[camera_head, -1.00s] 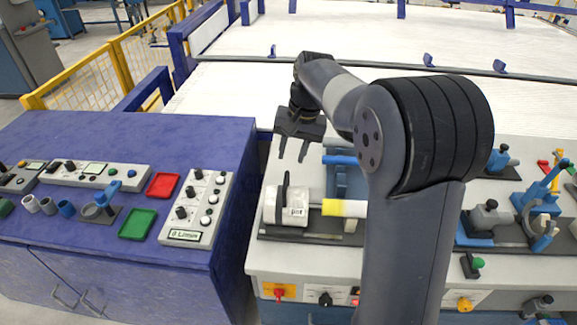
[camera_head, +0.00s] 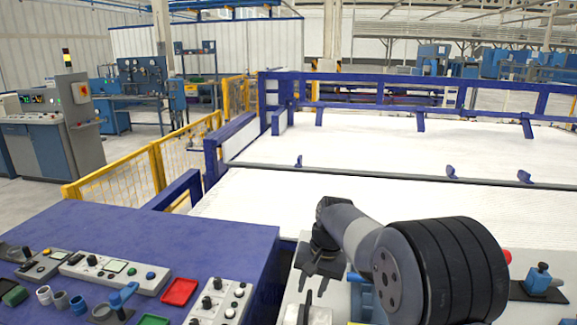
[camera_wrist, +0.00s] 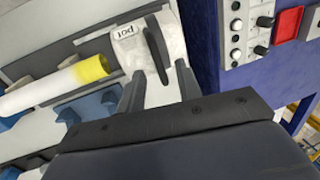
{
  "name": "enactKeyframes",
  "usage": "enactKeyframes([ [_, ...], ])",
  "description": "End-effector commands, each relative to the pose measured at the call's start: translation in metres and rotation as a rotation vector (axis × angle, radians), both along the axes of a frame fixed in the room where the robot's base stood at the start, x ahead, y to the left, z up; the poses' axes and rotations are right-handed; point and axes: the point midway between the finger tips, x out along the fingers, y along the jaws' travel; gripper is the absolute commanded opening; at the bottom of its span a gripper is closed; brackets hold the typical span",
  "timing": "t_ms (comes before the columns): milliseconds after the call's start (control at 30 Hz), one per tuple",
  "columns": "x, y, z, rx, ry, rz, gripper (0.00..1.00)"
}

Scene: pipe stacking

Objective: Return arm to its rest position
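My arm is bent over the right-hand workbench (camera_head: 290,300), with my gripper (camera_head: 315,289) pointing down near the bench's left edge. In the head view the lower arm and most of the bench top are cut off by the bottom edge.
A blue bench (camera_head: 190,236) on the left carries control boxes, a red tray (camera_head: 180,291) and small cups. A large white conveyor surface (camera_head: 330,205) with blue rails spreads behind the arm. Yellow fencing (camera_head: 120,175) stands at the left. The air above the benches looks clear.

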Motion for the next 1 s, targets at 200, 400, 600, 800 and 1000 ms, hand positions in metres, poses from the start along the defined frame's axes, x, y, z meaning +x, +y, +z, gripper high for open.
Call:
enactKeyframes([
  [200, 0.001, 0.006, -0.036, -0.001, 0.004, -0.001, 0.33],
  [400, 0.0, -0.002, -0.044, -0.001, -0.001, -0.002, 0.33],
  [600, -0.001, -0.005, -0.043, -0.001, -0.001, -0.001, 0.33],
  [800, -0.001, -0.005, -0.043, -0.001, -0.001, -0.001, 0.33],
  [1000, -0.004, -0.008, -0.041, -0.006, -0.003, -0.007, 0.33],
])
